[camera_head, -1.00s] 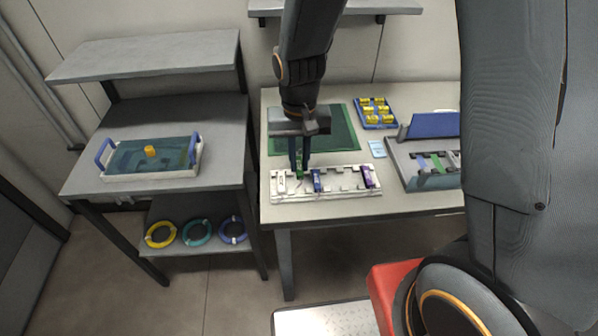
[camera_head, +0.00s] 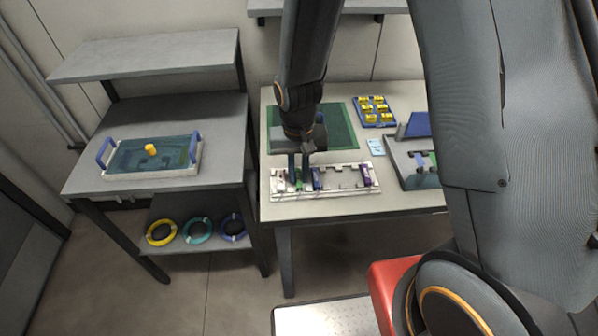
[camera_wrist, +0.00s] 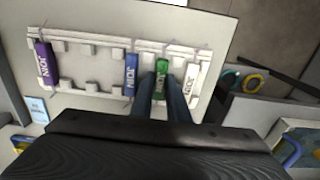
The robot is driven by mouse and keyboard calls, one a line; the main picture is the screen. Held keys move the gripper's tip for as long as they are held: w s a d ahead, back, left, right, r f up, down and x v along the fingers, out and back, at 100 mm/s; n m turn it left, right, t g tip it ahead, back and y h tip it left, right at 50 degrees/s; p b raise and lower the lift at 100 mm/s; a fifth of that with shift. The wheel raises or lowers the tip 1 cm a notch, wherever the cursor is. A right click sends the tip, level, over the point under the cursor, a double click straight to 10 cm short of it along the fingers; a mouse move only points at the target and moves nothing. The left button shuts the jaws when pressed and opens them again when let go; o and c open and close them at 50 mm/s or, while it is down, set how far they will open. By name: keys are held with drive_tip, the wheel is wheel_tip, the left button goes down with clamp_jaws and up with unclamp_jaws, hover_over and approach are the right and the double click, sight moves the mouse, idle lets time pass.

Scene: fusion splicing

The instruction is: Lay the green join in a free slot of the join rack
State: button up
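The green join (camera_head: 299,181) lies in the pale join rack (camera_head: 340,190), between the white join (camera_head: 280,182) and the blue join (camera_head: 316,179). The wrist view shows it (camera_wrist: 162,78) in line with the other joins, in a slot. My gripper (camera_head: 298,179) points down over it, one finger on each side. In the wrist view the fingers (camera_wrist: 163,90) stand slightly apart from the join's sides, so the gripper looks open. The join's near end is partly hidden between the fingers. A purple join (camera_head: 367,175) sits at the rack's other end.
Empty slots (camera_wrist: 90,65) show between the blue and purple joins. Behind the rack lie a green mat (camera_head: 340,125), a blue tray of yellow pieces (camera_head: 375,112) and a light-blue card (camera_head: 376,147). A grey device (camera_head: 408,165) stands to the right.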

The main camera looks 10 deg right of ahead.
sight(299, 178)
drive_tip(key=o, duration=0.4)
drive_tip(key=shift+c, duration=0.2)
drive_tip(key=shift+r, duration=0.1)
wheel_tip(299, 178, up, 12)
drive_tip(key=b, duration=0.2)
drive_tip(key=s+d+t, duration=0.1)
drive_tip(key=s+d, duration=0.6)
drive_tip(key=d, duration=0.6)
drive_tip(key=shift+s+r, duration=0.25)
drive_tip(key=shift+s, duration=0.05)
idle(0.3)
